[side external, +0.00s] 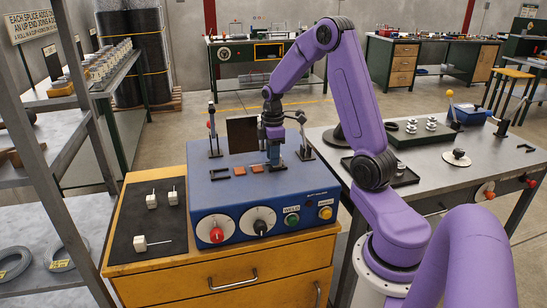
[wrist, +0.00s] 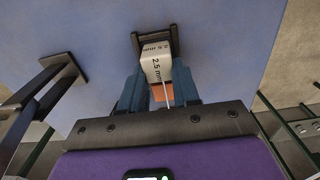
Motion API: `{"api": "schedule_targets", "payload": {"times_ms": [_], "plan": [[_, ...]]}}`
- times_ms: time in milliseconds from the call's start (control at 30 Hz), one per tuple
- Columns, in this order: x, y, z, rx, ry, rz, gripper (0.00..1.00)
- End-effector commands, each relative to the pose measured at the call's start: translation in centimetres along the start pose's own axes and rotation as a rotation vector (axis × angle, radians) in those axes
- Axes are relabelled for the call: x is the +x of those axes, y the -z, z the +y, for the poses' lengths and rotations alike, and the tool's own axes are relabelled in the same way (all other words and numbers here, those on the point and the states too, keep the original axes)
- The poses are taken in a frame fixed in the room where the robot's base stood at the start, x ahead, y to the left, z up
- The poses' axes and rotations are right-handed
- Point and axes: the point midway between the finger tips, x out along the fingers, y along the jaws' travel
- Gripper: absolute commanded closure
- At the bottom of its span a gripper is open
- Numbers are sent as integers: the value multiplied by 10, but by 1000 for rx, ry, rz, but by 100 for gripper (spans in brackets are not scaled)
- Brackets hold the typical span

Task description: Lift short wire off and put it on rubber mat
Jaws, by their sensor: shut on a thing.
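My gripper (side external: 273,160) is low over the top of the blue machine (side external: 262,200). In the wrist view its two blue fingers (wrist: 158,82) are shut on a white block marked 2.5 mm (wrist: 157,66). A thin pale wire runs from the block toward the camera, so I take this as the short wire. The block's far end is at a dark bracket on the blue surface; I cannot tell if they touch. In the side view the gripper hides the block. The black rubber mat (side external: 165,220) lies left of the machine, on a wooden cabinet.
On the mat are two white blocks with upright pins (side external: 152,200) and a third with a wire lying sideways (side external: 140,243). Dark clamp posts (side external: 214,135) and a dark upright plate (side external: 241,134) stand near my gripper. The mat's middle is bare.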

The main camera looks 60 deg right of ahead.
Motion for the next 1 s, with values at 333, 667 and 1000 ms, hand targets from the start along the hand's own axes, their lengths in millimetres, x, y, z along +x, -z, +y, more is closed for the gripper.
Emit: {"api": "schedule_targets", "payload": {"times_ms": [333, 667, 1000], "plan": [[-40, -2, -10, -1, -3, 1, 99], [-92, -16, -55, 0, -5, 2, 99], [-115, -32, -110, -1, -4, 2, 99]]}}
